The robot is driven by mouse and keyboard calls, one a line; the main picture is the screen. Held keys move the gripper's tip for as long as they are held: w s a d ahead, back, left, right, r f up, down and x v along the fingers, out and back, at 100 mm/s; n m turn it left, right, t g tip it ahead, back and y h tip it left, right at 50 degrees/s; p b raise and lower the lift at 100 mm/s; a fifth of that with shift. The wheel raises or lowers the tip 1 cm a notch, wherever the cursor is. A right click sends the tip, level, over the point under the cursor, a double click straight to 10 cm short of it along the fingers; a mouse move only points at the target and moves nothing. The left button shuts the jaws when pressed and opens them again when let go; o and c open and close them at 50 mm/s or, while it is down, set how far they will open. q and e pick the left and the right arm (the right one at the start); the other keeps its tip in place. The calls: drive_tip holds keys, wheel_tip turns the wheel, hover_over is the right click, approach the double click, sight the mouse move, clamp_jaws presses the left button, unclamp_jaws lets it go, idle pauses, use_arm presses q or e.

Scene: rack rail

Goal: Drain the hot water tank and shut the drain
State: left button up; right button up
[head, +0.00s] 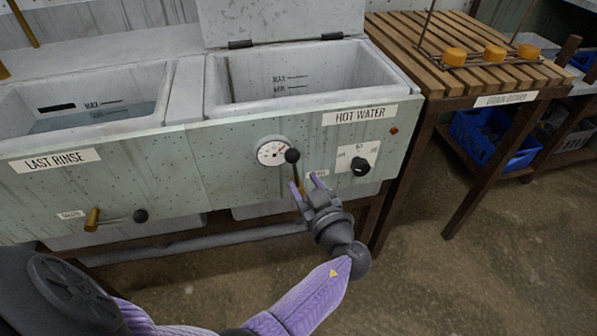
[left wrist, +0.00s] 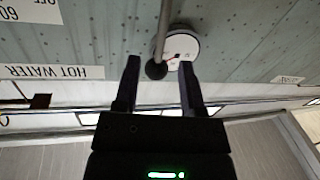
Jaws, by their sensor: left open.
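The hot water tank (head: 408,103) has its lid (head: 280,20) raised. MAX and MIN marks show on its inner wall, and I see no water surface in the part in view. Its drain lever (head: 297,172) stands nearly upright on the front, black knob (head: 292,156) at the top. My left gripper (head: 306,183) is open at the lever, close below the knob. In the left wrist view the knob (left wrist: 157,70) appears between the open fingers (left wrist: 159,75), with no clear contact. The drain label is partly hidden by the gripper. My right gripper is out of view.
A round gauge (head: 271,151) and a dial (head: 360,166) flank the lever. The last rinse tank (head: 20,142) at left holds water; its own lever (head: 115,218) lies sideways. A slatted drain board (head: 455,62) stands at right above a blue crate (head: 490,138).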

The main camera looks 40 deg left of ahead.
sight(296, 171)
use_arm(q)
drive_tip(key=x, duration=0.4)
drive_tip(key=shift+w+a, duration=0.1)
drive_tip(key=shift+a, duration=0.05)
drive_tip(key=shift+f, duration=0.1)
clamp_jaws()
idle(1.1)
